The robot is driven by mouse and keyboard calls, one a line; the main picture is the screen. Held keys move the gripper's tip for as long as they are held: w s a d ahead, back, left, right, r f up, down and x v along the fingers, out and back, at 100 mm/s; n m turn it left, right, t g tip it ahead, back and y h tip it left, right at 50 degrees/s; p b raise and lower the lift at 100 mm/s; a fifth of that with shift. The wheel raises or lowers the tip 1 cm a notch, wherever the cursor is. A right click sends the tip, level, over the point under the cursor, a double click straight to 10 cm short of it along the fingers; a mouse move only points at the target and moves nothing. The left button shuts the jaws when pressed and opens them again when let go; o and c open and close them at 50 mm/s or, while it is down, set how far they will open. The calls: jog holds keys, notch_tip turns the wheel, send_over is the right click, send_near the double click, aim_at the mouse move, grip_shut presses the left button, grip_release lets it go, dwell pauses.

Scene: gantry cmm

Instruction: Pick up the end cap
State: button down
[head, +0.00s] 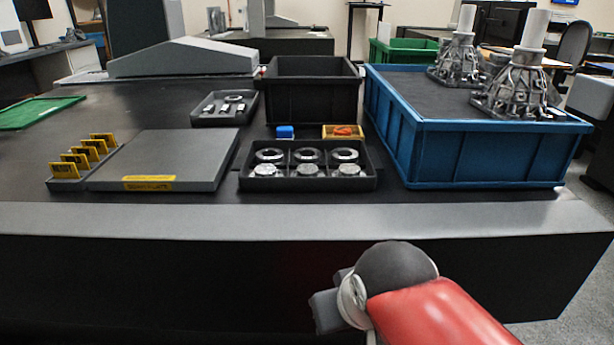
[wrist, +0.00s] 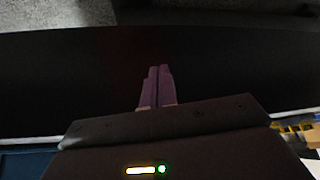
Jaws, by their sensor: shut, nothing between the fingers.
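A black divided tray (head: 308,184) stands near the front edge of the table. Its back row holds ring-shaped metal parts (head: 308,155), and its front row holds silver round parts (head: 308,171) that look like end caps. I cannot tell for certain which part is the end cap. My gripper (wrist: 157,82) is shut and empty in the wrist view, its two fingers together against the dark front of the table. In the head view, my arm's end is low in front of the table, below and apart from the tray; the fingertips are not clear there.
A blue crate (head: 480,160) with metal castings (head: 515,90) stands right of the tray. A grey plate (head: 165,155) and yellow tags (head: 85,150) are left.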

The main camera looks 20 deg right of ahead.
dwell(0.3)
jog(key=c, duration=2.1)
grip_release()
jog(key=o, duration=1.2)
jog(key=shift+n+g, duration=0.3)
jog(key=shift+n, duration=0.3)
jog(key=w+r, duration=0.3)
jog(key=w, duration=0.1)
jog(key=w+r+p, duration=0.1)
jog(key=w+r, duration=0.2)
jog(key=w, duration=0.1)
jog(key=w+r, duration=0.4)
jog(key=shift+w+d+r+p, duration=0.1)
jog(key=shift+w+d+p, duration=0.15)
jog(key=shift+d+p, duration=0.1)
jog(key=shift+o, duration=1.2)
jog(key=w+d+r, duration=0.1)
jog(key=w+r, duration=0.2)
jog(key=w, duration=0.5)
jog(key=shift+d+r+n+p, duration=0.15)
jog(key=shift+r+n+p, duration=0.05)
jog(key=shift+n+p, duration=0.2)
jog(key=n+y, duration=0.1)
send_near(308, 169)
jog(key=w, duration=0.1)
jog(key=shift+g, duration=0.4)
jog(key=shift+x, duration=4.15)
